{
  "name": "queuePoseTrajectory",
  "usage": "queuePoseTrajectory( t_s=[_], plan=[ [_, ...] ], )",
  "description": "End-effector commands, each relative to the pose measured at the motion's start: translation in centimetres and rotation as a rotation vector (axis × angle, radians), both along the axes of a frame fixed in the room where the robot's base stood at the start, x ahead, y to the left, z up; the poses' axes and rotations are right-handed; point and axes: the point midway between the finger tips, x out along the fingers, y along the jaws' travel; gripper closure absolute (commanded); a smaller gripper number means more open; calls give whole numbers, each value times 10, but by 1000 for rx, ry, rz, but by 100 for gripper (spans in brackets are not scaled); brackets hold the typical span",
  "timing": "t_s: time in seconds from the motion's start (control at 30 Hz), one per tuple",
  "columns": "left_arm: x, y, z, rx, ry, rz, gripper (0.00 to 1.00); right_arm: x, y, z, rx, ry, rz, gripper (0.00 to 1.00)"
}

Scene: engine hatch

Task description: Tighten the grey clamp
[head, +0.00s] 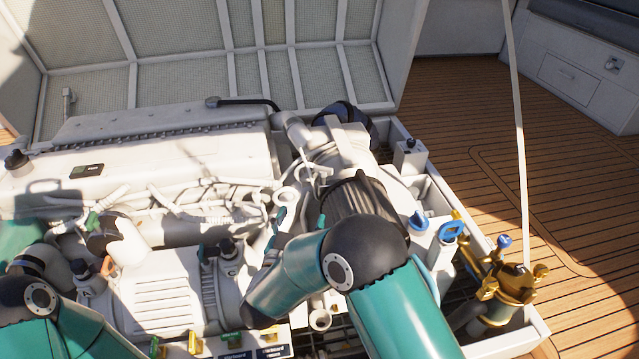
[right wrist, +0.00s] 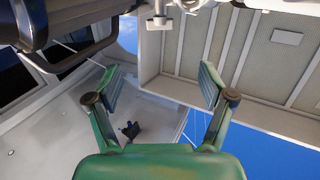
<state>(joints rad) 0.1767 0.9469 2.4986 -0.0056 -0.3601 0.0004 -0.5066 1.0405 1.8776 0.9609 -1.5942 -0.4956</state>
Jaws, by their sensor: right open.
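The grey clamp (head: 319,172), a small pale fitting with a T-shaped handle, sits on the pipework near the top of the dark ribbed hose (head: 352,198). A pale handle-like part (right wrist: 160,12) shows at the top edge of the right wrist view, cut off by the frame; it looks like the clamp's. My right gripper (head: 297,222) is below and left of the clamp in the head view, partly hidden by my forearm. In the wrist view its green fingers (right wrist: 161,78) are spread with nothing between them. My left arm shows at the lower left, its gripper out of frame.
The white engine block (head: 150,165) fills the left. Blue-handled valves (head: 451,231) and a brass strainer (head: 514,282) stand at the right. The raised hatch lid (head: 230,25) is behind. Wooden deck (head: 580,200) lies clear at right.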

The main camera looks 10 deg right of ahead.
Motion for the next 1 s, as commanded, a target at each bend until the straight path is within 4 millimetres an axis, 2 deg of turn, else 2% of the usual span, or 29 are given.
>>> queuePoseTrajectory(
  t_s=[0.13, 0.27, 0.8, 1.0],
  plan=[
    [0, 0, -6, 0, 0, 0, 60, 5, -2, 1, -6, -15, -14, 19],
    [0, 0, -10, 0, 0, 0, 60, 20, -10, 0, -5, -15, -14, 19],
    [0, 0, -42, 0, 0, 0, 60, 117, -62, -2, -5, -14, -11, 19],
    [0, 0, -48, 0, 0, 0, 60, 139, -74, 0, -5, -13, -9, 19]
  ],
)
